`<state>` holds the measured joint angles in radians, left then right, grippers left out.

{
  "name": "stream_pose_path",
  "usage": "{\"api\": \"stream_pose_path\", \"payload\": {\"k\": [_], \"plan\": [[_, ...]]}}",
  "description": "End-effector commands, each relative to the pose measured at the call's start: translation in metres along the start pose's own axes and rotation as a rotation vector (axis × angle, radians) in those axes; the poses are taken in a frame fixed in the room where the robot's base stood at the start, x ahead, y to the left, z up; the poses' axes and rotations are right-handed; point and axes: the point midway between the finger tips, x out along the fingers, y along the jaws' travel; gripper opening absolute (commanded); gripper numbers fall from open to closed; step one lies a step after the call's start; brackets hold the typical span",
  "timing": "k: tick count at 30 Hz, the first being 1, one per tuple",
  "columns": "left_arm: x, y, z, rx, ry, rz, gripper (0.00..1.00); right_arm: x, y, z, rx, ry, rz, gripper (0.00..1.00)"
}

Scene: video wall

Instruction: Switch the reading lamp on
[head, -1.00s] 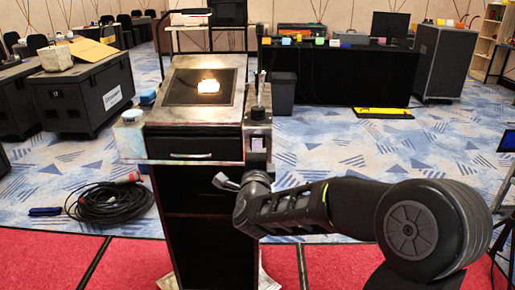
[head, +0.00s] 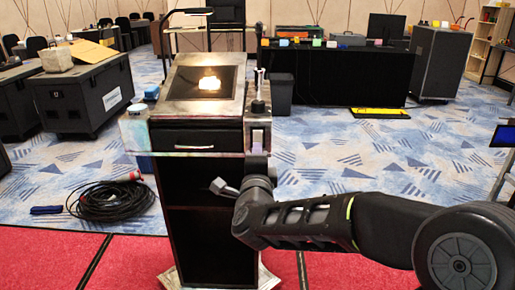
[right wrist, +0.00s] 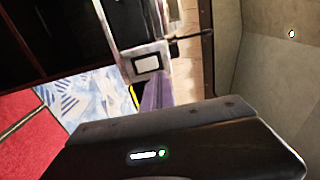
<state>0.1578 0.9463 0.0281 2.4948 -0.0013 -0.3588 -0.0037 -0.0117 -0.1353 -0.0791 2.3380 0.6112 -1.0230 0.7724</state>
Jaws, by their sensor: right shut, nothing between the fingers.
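The reading lamp (head: 193,11) is a thin bar with a pale head above the dark lectern (head: 200,136). A bright warm patch (head: 209,84) shows on the lectern's sloping top; I cannot tell whether the lamp makes it. A pale switch (right wrist: 146,63) in a dark frame sits on a metal plate at the lectern's right side, in the right wrist view. My right gripper (head: 257,160) is shut and empty, just below that plate in the head view. The wrist view does not clearly show whether it touches the switch. My left gripper is not in view.
A small microphone-like stalk (head: 259,92) stands on the lectern's right ledge. A coiled black cable (head: 110,201) lies on the floor at left. Black cases (head: 85,95) stand behind it. A black-draped table (head: 338,75) is at the back. Carpet to the right is mostly open.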

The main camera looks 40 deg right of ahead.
Motion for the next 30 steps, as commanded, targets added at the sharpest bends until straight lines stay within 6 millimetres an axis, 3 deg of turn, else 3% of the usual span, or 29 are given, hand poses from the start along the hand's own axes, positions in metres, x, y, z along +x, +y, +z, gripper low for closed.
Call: {"api": "stream_pose_path", "payload": {"k": [6, 10, 30], "plan": [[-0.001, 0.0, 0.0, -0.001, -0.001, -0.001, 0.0, -0.036, -0.008, 0.001, 0.003, -0.002, -0.001, 0.0], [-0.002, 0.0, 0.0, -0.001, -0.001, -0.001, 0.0, -0.047, -0.009, 0.0, 0.001, 0.0, 0.0, 0.0], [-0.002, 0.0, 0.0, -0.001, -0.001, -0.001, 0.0, -0.05, -0.009, 0.0, -0.006, 0.0, 0.0, 0.0]]}}
